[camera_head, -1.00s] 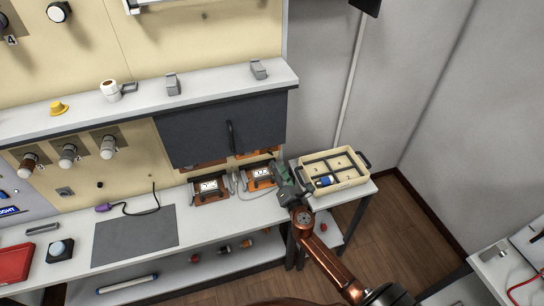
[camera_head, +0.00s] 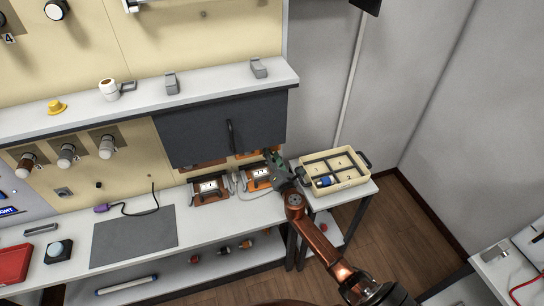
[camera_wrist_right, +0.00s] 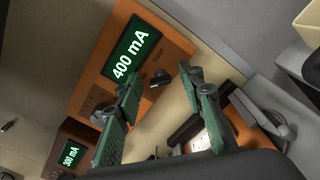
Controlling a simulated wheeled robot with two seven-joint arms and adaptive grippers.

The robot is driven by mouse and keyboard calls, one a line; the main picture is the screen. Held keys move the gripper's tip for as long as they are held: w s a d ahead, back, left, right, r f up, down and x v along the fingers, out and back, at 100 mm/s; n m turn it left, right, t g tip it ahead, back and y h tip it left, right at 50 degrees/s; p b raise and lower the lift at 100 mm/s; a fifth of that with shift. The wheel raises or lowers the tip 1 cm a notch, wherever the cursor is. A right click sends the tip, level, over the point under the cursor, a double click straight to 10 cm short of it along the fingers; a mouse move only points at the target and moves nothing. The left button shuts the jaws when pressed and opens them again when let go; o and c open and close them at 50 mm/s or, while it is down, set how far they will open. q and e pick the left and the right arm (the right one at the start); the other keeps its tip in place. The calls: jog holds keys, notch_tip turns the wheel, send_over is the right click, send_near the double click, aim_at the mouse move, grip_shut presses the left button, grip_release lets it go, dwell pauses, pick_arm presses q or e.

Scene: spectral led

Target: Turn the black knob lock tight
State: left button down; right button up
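In the right wrist view an orange panel (camera_wrist_right: 178,47) carries a green display reading "400 mA". A small black knob (camera_wrist_right: 160,76) sticks out of this panel below the display. My right gripper (camera_wrist_right: 168,90) is open, its two green-padded fingers apart. The knob shows beyond and between the fingertips, with no visible contact. In the head view my right gripper (camera_head: 271,156) is at the right end of the dark cabinet, in front of the orange panel, which it partly covers. The knob cannot be made out there. My left gripper is not in view.
A dark cabinet (camera_head: 222,132) hangs directly above the orange units. Another display (camera_wrist_right: 70,155) reads "300 mA" at lower left in the wrist view. A cream tray (camera_head: 351,183) with compartments stands right of my gripper. White sockets (camera_head: 208,186) sit on the bench below.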

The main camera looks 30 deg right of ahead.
grip_shut()
jog(key=shift+f+m, duration=0.1)
jog(key=shift+m, duration=0.3)
jog(key=shift+f+m+p, duration=0.15)
jog(key=shift+m+p, duration=0.3)
jog(key=shift+m, duration=9.15)
